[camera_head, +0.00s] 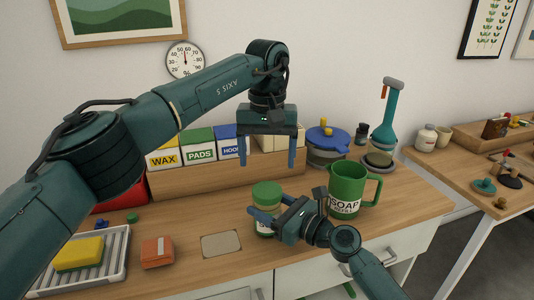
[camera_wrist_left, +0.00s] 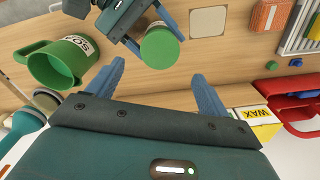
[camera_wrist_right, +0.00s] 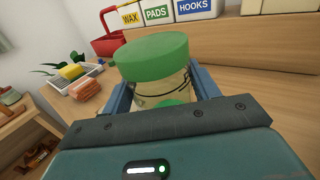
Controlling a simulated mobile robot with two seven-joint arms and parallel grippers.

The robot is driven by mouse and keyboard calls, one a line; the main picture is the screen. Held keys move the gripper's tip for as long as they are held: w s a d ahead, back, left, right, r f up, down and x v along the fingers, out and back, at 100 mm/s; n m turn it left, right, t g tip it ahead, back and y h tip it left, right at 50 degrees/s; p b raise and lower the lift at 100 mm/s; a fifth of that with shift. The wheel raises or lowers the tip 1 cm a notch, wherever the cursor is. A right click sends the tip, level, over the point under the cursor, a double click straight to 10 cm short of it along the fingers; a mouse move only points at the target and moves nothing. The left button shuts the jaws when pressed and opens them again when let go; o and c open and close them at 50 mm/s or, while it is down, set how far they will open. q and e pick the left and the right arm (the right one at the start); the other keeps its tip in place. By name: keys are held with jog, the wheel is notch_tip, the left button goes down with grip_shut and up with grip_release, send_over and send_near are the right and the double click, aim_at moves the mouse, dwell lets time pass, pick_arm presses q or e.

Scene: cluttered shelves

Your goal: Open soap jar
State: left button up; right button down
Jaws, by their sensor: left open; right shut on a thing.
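The soap jar (camera_head: 266,205) is a clear jar with a green lid (camera_head: 267,190), standing upright on the wooden counter. My right gripper (camera_head: 264,217) is shut on the jar's body below the lid. In the right wrist view the jar (camera_wrist_right: 158,90) sits between the fingers with its lid (camera_wrist_right: 152,57) on top. My left gripper (camera_head: 267,165) is open and empty, pointing down above and behind the jar. In the left wrist view the lid (camera_wrist_left: 160,47) shows beyond the open fingers (camera_wrist_left: 155,85). The label on the jar is mostly hidden.
A green SOAP mug (camera_head: 345,190) stands right of the jar. WAX, PADS and HOOKS boxes (camera_head: 199,145) sit on a wooden riser (camera_head: 190,181) behind. A tray (camera_head: 112,270) with a yellow sponge (camera_head: 79,254), an orange block (camera_head: 157,252) and a beige mat (camera_head: 221,244) lie left.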

aim_at(267, 190)
pick_arm(q)
jog(key=shift+f, duration=4)
jog(key=shift+c, duration=0.5)
